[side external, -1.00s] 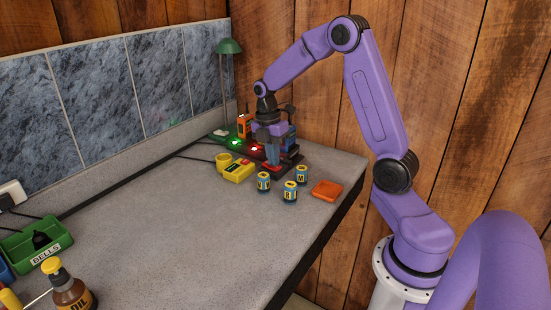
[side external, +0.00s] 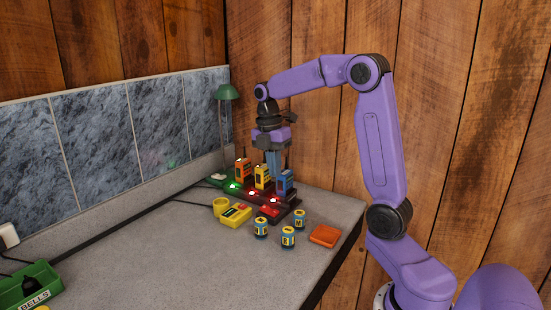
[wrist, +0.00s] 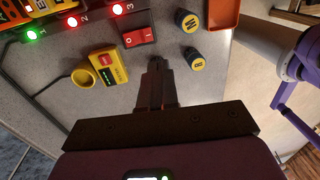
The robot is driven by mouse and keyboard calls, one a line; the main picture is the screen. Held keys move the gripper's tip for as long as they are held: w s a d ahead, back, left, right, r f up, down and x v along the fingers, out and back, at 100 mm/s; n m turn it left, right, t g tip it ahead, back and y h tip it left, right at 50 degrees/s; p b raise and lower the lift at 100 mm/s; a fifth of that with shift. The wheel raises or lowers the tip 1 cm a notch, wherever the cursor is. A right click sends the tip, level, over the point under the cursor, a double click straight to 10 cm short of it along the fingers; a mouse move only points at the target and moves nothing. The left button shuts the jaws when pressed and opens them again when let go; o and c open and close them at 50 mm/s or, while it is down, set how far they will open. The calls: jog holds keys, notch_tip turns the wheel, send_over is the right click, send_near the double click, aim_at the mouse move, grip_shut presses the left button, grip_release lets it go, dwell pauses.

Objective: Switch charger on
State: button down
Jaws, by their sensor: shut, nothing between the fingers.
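The charger is a dark rack (side external: 290,213) at the back of the bench, with orange (side external: 243,168), yellow (side external: 262,177) and blue (side external: 284,182) radios standing in it. Its lamp 1 (wrist: 31,34) glows green. Lamp 2 (wrist: 72,21) and lamp 3 (wrist: 118,9) glow red. A red rocker switch (wrist: 138,37) lies in front of the lamps; it also shows in the side view (side external: 269,209). I cannot tell surely which way it is tipped. My gripper (wrist: 155,62) is shut and empty, pointing down above the bench near the switch. In the side view the radios partly hide its fingertips.
A yellow device (side external: 236,214) and a yellow cup (side external: 221,206) sit left of the switch. Several blue cans with yellow tops (side external: 288,237) and an orange tray (side external: 324,236) stand in front and right. A green lamp (side external: 227,92) stands behind.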

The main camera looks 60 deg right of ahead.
jog(key=shift+s+r, duration=0.15)
jog(key=shift+r, duration=1.25)
